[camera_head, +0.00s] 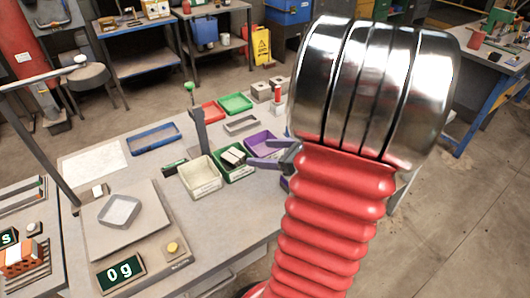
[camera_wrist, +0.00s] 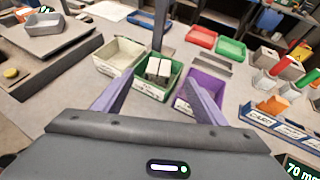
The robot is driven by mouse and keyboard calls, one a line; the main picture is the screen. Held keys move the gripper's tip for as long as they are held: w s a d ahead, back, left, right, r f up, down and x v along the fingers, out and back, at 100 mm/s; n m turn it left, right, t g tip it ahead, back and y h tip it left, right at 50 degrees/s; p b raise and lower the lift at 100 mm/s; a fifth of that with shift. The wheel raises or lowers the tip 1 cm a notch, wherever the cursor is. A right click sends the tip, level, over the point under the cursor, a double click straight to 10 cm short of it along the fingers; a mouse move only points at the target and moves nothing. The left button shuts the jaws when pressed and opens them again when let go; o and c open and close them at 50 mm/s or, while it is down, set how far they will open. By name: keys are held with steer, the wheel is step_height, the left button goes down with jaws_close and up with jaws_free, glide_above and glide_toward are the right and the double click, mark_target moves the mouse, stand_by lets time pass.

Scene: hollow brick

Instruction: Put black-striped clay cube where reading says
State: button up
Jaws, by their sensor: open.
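A pale block with a black stripe (camera_head: 233,156), which looks like the striped clay cube, sits in a green bin (camera_head: 238,176). In the wrist view the block (camera_wrist: 158,69) lies beyond and between my fingertips, with the stripe down its middle. My gripper (camera_head: 250,152) is open and empty, with purple fingers, close to the green bin in the head view; it also shows in the wrist view (camera_wrist: 158,76). A cream bin (camera_head: 201,181) stands left of the green bin and a purple bin (camera_head: 262,143) right of it. The scale (camera_head: 101,240) holds a grey tray (camera_head: 120,210); its display (camera_head: 121,272) reads 0 g.
Behind the bins are a red tray (camera_head: 209,110), a green tray (camera_head: 235,103) and a blue tray (camera_head: 153,138). In the wrist view, a blue-edged labelled container (camera_wrist: 272,122) and a 70 mm display (camera_wrist: 302,168) are at right. A dark post (camera_head: 198,130) stands behind the bins.

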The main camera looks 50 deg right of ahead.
steer(key=shift+a, duration=0.1)
stand_by(0.4)
steer(key=w+a+r+n+g+y, duration=0.1)
steer(key=a+n+g+y, duration=0.15)
steer(key=a+n, duration=0.7)
steer(key=w+a+r+n+g+y, duration=0.15)
steer(key=a+n+g, duration=0.35)
steer(key=a, duration=0.8)
steer(key=s+a+r+n+h, duration=0.2)
steer(key=a+n, duration=0.3)
steer(key=n, duration=0.5)
steer(key=s+a+r+n+h, duration=0.3)
steer(key=s+a+r+n, duration=0.1)
steer(key=n, duration=0.6)
steer(key=shift+s+a+r, duration=0.3)
steer(key=shift+a, duration=0.15)
